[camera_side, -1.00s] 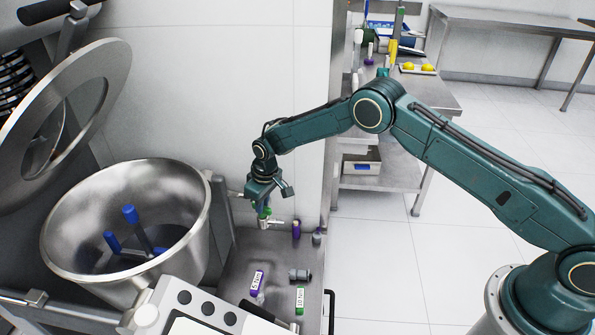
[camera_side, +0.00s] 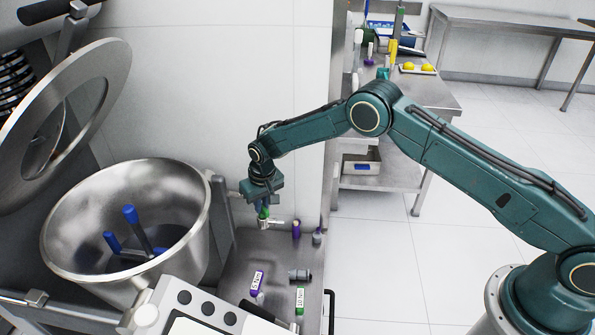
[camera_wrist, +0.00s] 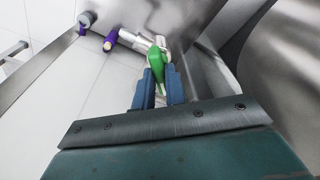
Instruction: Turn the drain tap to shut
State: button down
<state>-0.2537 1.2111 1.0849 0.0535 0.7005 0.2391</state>
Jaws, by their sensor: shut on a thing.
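The drain tap has a green handle (camera_wrist: 157,62) and a metal body (camera_wrist: 138,42). In the side view the tap's metal body (camera_side: 268,224) shows low by the wall, right of the mixer bowl, with a bit of its green handle (camera_side: 264,211) above it. My gripper (camera_wrist: 158,85) is shut on the green handle, with one blue finger on each side of it. In the side view my gripper (camera_side: 264,207) points down onto the tap from above. The fingers hide part of the handle.
A steel mixer bowl (camera_side: 190,215) with a blue-tipped tool stands to the left. A purple-marked fitting (camera_side: 296,229) stands right of the tap. A purple-labelled tool (camera_side: 257,283), a grey fitting (camera_side: 299,275) and a green-labelled tool (camera_side: 300,298) lie on the steel top (camera_side: 235,268) in front.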

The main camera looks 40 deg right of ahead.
jog(key=shift+r, duration=0.1)
jog(key=m, duration=0.4)
jog(key=shift+a+m+h, duration=0.1)
jog(key=shift+m+h, duration=0.2)
jog(key=shift+h, duration=0.1)
jog(key=m, duration=0.4)
jog(key=shift+a, duration=0.1)
jog(key=c, duration=1.3)
grip_release()
jog(key=shift+g, duration=0.3)
jog(key=shift+r, duration=3.45)
